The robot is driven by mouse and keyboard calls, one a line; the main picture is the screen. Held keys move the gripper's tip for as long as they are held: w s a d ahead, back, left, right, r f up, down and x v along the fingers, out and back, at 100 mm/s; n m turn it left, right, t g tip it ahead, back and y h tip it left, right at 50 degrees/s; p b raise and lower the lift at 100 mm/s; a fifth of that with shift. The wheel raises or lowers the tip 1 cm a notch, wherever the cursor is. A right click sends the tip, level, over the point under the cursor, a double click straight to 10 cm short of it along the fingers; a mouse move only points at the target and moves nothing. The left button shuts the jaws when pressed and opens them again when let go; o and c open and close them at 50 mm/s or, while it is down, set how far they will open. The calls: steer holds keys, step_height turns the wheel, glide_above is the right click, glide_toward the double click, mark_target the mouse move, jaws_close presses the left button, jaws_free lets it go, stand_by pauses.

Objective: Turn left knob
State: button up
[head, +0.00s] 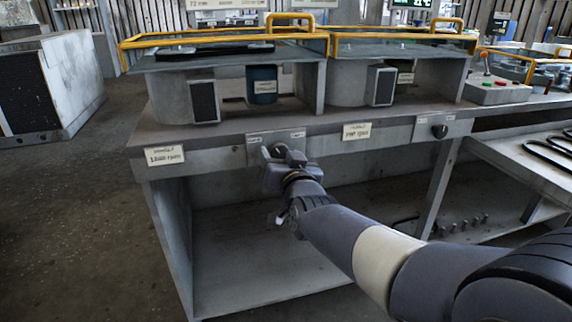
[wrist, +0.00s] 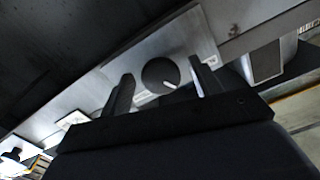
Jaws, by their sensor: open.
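The left knob (wrist: 160,74) is a dark round dial with a white pointer mark, on a light metal plate (wrist: 205,40) on the bench front. In the wrist view it shows between the two fingers of my gripper (wrist: 157,90). The fingers are open, one on each side of the knob, with a gap visible on the left; whether they touch it I cannot tell. In the head view my gripper (head: 279,152) is at the left plate (head: 256,150) and partly hides the knob. The right knob (head: 439,131) is dark, on its own plate further right.
Paper labels (head: 165,155) are on the bench front. Two blower housings with yellow-railed lids (head: 225,40) stand on top. A control box with buttons (head: 497,91) is at the right. The lower shelf (head: 250,275) is open below my arm.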

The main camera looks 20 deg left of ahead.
steer(key=p+v, duration=0.1)
steer(key=v, duration=0.9)
steer(key=shift+s+p, duration=0.2)
steer(key=shift+p, duration=0.15)
steer(key=shift+w, duration=0.1)
steer(key=b+x, duration=0.2)
steer(key=x, duration=0.9)
steer(key=shift+d, duration=0.1)
steer(key=shift+r+n+p, duration=0.15)
steer(key=shift+n+p, duration=0.15)
steer(key=shift+p, duration=0.25)
steer(key=shift+n, duration=0.4)
